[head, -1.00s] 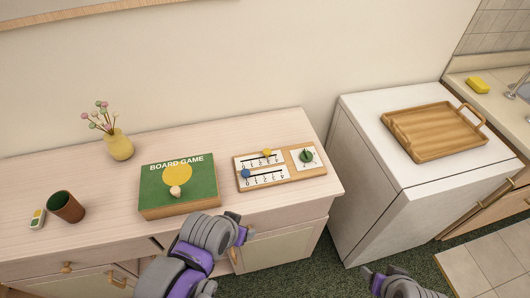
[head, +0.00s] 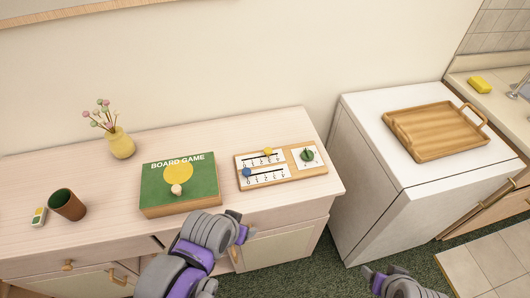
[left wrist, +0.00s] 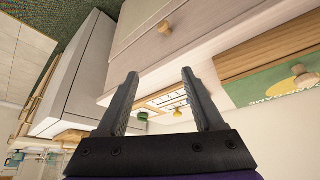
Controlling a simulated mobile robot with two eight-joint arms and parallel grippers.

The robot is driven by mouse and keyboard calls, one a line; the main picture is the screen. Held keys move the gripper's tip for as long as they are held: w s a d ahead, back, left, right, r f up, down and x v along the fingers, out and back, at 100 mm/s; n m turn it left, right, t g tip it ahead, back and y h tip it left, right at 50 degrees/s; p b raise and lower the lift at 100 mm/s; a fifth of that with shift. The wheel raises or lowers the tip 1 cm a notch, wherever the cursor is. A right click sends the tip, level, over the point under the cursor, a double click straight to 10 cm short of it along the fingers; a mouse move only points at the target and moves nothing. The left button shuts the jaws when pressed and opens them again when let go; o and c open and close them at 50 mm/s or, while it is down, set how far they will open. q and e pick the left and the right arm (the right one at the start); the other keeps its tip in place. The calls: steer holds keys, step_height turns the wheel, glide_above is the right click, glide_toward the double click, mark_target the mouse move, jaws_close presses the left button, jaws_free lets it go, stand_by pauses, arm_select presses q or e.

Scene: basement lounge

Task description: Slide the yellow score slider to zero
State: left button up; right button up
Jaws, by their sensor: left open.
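The wooden score board (head: 284,176) lies on the right end of the pale cabinet top. Its yellow slider (head: 267,152) stands on the upper number scale, right of the middle, away from the zero at the left end. A blue slider (head: 247,172) is near the left end of the lower scale. My left gripper (head: 243,232) is in front of the cabinet edge, apart from the board. In the left wrist view its fingers (left wrist: 160,73) are open and empty, with the yellow slider (left wrist: 177,113) beyond them. My right gripper (head: 372,274) is low, over the floor; its fingers are unclear.
A green board game box (head: 150,190) with a small knob-like piece on it lies left of the board. A green dial (head: 307,155) is on the board's right. A vase (head: 120,145) and a brown cup (head: 67,205) stand farther left. A white appliance (head: 365,150) is right, across a gap.

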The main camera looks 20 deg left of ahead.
stand_by(0.5)
arm_select(q)
step_height(320, 180, up, 5)
steer(key=m+b, duration=0.2)
steer(key=b, duration=0.1)
glide_above(268, 150)
steer(key=s+a, duration=0.1)
steer(key=s, duration=0.4)
steer(key=shift+g+h, duration=0.4)
steer(key=x, duration=1)
steer(key=shift+f, duration=0.1)
jaws_close()
